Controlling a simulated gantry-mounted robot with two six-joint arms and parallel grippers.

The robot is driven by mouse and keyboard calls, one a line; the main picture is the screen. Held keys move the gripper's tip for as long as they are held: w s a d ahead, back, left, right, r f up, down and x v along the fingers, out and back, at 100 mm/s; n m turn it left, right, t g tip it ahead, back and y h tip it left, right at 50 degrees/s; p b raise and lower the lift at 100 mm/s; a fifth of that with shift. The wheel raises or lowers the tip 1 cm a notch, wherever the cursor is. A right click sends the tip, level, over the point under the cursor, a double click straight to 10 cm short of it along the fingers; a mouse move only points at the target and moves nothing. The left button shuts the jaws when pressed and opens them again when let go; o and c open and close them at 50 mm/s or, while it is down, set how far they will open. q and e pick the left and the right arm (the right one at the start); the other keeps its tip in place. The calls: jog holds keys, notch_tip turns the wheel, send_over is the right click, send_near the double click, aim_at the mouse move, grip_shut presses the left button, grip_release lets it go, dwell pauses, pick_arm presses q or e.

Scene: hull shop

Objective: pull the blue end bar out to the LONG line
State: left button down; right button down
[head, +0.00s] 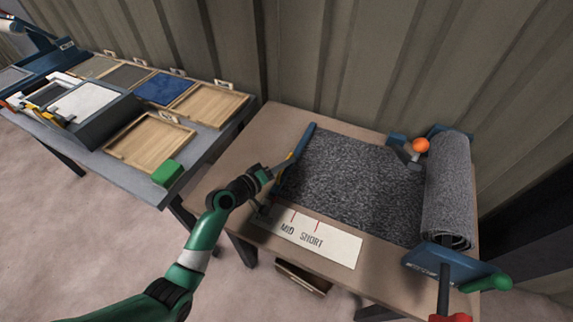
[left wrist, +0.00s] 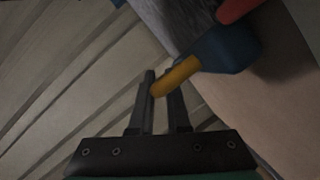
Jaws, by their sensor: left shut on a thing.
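The blue end bar (head: 308,135) lies along the left edge of the dark grey sheet (head: 350,180) drawn from a roll (head: 447,190). My left gripper (head: 281,167) is at the bar, shut on its yellow grip. The left wrist view shows that yellow grip (left wrist: 175,76) between the two fingers, joined to the blue bar (left wrist: 228,50). A white scale strip (head: 335,246) along the bench front reads MID and SHORT, with red lines. The bar is left of these visible marks. The strip's left end is behind my arm, and I see no LONG mark. My right gripper is not seen.
The roll stands in a blue holder (head: 450,260) with a green handle (head: 490,283). An orange knob (head: 420,145) is at the back. The bench (head: 245,150) is bare left of the bar. A side table holds wooden trays (head: 150,140) and a green block (head: 167,173).

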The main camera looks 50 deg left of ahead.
pick_arm(q)
jog(key=c, duration=0.9)
grip_release()
jog(key=shift+d, duration=0.1)
jog(key=shift+s+r+p, duration=0.15)
jog(key=shift+s+p, duration=0.15)
jog(key=shift+s, duration=0.05)
jog(key=p+v, duration=0.3)
jog(key=v, duration=0.7)
jog(key=shift+s, duration=0.4)
